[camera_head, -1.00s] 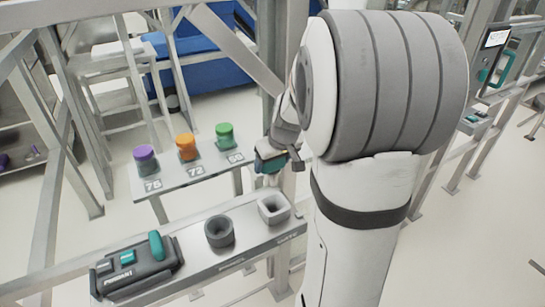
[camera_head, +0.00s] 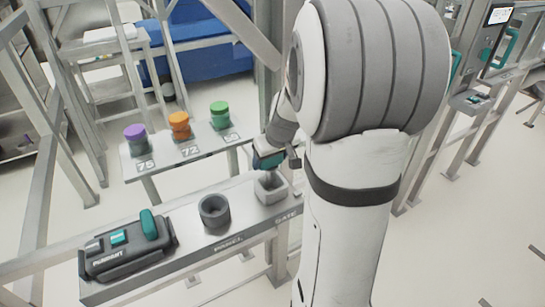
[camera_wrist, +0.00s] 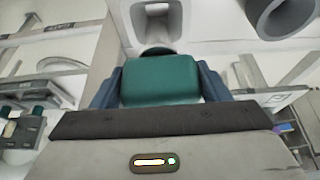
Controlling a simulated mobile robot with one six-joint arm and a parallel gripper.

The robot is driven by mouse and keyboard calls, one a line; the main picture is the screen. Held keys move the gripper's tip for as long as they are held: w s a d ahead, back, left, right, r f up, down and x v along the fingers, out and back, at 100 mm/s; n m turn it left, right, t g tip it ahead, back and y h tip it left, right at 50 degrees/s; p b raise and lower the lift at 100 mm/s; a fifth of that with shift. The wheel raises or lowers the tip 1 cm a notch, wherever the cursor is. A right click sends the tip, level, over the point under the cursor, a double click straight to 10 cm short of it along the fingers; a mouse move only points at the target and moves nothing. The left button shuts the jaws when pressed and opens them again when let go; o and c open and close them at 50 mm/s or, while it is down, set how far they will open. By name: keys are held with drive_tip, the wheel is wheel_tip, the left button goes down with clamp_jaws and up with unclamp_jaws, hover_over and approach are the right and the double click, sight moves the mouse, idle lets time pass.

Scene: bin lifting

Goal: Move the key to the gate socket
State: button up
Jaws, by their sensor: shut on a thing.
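My gripper (camera_head: 268,160) is directly above the pale, square gate socket (camera_head: 271,189), on the right end of the grey shelf. In the wrist view its blue fingers (camera_wrist: 158,90) are shut on the teal key (camera_wrist: 160,78), one finger on each side. The gate socket (camera_wrist: 152,12) appears just beyond the key in that view. The key's lower end is hidden, so I cannot tell whether it enters the socket opening.
A dark round socket (camera_head: 214,213) marked PANEL stands left of the gate socket. A dark pendant box (camera_head: 128,248) with teal parts sits farther left. Purple (camera_head: 135,139), orange (camera_head: 180,125) and green (camera_head: 219,114) cylinders stand on the shelf behind. Metal frame posts stand nearby.

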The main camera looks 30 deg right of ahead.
sight(272, 167)
drive_tip(key=shift+f+b, duration=2.35)
drive_tip(key=shift+b, duration=0.35)
idle(1.4)
idle(0.3)
drive_tip(key=o, duration=1.2)
drive_tip(key=shift+s, duration=0.1)
drive_tip(key=shift+o, duration=0.6)
drive_tip(key=shift+r, duration=0.1)
drive_tip(key=shift+r+p, duration=2.95)
drive_tip(key=shift+r, duration=1.5)
